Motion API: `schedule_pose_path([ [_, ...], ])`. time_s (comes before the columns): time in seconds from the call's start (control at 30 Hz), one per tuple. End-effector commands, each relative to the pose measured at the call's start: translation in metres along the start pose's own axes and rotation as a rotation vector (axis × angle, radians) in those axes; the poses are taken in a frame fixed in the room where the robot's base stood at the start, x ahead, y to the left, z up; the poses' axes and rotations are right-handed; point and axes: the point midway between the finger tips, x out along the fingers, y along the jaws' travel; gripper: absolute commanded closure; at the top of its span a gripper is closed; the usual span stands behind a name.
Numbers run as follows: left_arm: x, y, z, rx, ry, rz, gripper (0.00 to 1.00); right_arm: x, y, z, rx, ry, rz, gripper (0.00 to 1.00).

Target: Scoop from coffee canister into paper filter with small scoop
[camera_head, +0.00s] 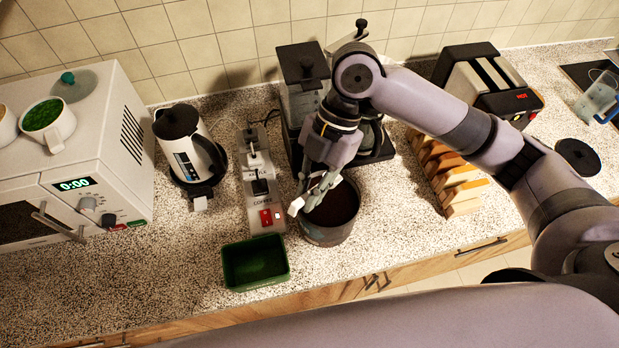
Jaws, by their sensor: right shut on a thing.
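The coffee canister (328,236) is a round, open tin with dark brown content, near the counter's front edge. My right gripper (319,193) points down at the canister's opening, over its left part. It is shut on the small scoop (296,206), of which a small white part shows at the fingers' left. The rest of the scoop is hidden by the fingers or the dark content, so I cannot tell whether it holds coffee. I cannot make out the paper filter. My left gripper is out of view.
A coffee maker (301,72) stands behind, partly covered by my right arm. A grey device with red switches (252,190) and a green box (255,262) stand left of the canister. Bread slices (462,190) and a toaster (487,85) stand right. A kettle (190,150) stands farther left.

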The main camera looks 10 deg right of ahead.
Motion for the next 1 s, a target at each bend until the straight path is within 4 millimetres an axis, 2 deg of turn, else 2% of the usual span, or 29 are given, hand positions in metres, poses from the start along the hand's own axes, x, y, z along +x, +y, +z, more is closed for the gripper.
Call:
schedule_pose_path([
  [0.2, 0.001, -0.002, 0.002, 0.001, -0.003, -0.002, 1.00, 0.001, 0.000, 0.017, 0.007, 0.133, 0.002, 1.00],
  [0.57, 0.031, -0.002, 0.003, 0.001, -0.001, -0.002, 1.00, 0.004, 0.000, 0.040, 0.003, 0.319, 0.002, 1.00],
  [1.0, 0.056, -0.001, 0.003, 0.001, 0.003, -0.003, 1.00, 0.025, 0.000, 0.060, 0.000, 0.319, 0.002, 1.00],
])
